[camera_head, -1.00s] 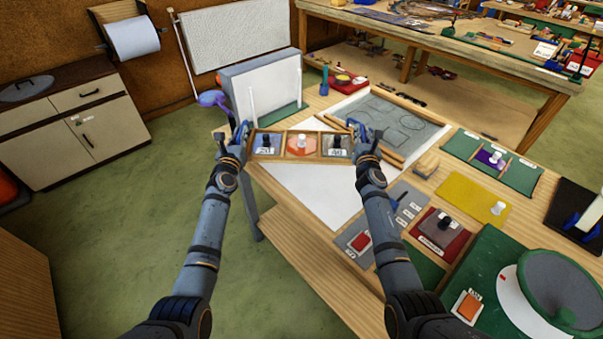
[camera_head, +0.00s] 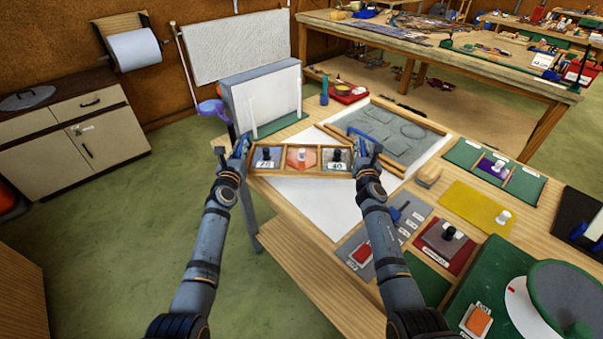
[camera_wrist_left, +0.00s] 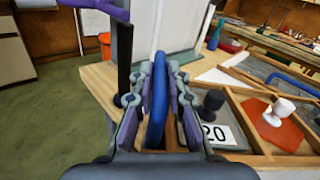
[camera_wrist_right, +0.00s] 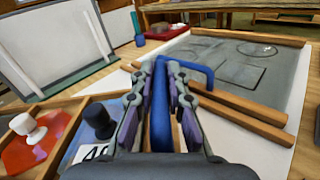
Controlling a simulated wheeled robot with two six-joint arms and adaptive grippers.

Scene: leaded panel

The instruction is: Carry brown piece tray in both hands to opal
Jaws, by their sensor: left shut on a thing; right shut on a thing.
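The brown piece tray (camera_head: 310,173) is a wooden frame with three compartments. Its left one holds a black-knobbed piece marked 20 (camera_wrist_left: 216,133). The middle one holds an orange piece with a white knob (camera_wrist_right: 28,145). The right one holds a black-knobbed piece marked 40 (camera_head: 337,160). My left gripper (camera_head: 243,150) is shut on a blue handle (camera_wrist_left: 156,112) at the tray's left end. My right gripper (camera_head: 364,153) is shut on the blue handle (camera_wrist_right: 160,118) at its right end. The tray looks level; its height above the table is unclear. I cannot identify the opal.
A grey-framed upright white panel (camera_head: 262,98) stands behind the tray. A white sheet (camera_head: 300,200) and a wood-edged grey board (camera_head: 385,133) lie beneath and right. Yellow (camera_head: 470,206) and green mats fill the right. Green floor (camera_head: 130,240) lies open at left.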

